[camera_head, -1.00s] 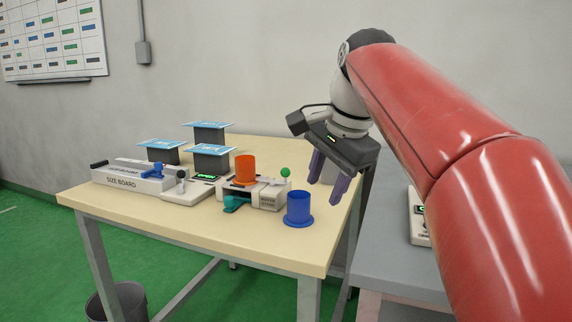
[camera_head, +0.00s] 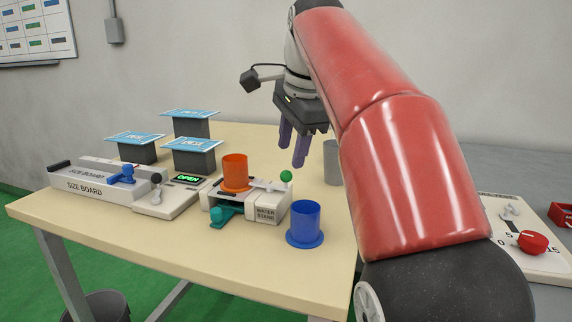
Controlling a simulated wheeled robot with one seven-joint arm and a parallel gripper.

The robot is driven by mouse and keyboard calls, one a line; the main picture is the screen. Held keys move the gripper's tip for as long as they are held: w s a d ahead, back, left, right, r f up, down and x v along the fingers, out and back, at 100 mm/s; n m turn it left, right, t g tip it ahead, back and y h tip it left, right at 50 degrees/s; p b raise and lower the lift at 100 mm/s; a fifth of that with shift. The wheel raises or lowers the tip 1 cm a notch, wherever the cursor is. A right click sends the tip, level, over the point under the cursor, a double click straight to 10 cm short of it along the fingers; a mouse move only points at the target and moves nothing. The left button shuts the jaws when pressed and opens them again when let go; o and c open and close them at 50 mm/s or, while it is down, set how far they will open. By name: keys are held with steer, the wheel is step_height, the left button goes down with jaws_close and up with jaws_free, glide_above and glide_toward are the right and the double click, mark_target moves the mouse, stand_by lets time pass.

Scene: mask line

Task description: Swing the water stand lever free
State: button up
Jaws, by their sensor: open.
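The water stand (camera_head: 268,212) is a low white block on the table, with its label on the front right. An orange cup (camera_head: 235,172) stands on its left part. A light lever with a green ball end (camera_head: 286,176) reaches across its top to the right, and a teal clamp-like part (camera_head: 223,214) sits at its front left. My gripper (camera_head: 292,158) is open and empty, fingers pointing down, above and behind the green ball. I cannot tell its exact distance from the lever.
A blue flanged cup (camera_head: 306,224) stands right of the water stand. A grey cylinder (camera_head: 332,164) stands behind, near my fingers. The size board (camera_head: 88,186), a box with a green OPEN display (camera_head: 187,179) and several blue-topped stands (camera_head: 195,146) fill the left. A panel with a red knob (camera_head: 533,242) is at right.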

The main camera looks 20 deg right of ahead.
mark_target(287, 172)
steer(key=shift+x, duration=2.7)
jaws_close()
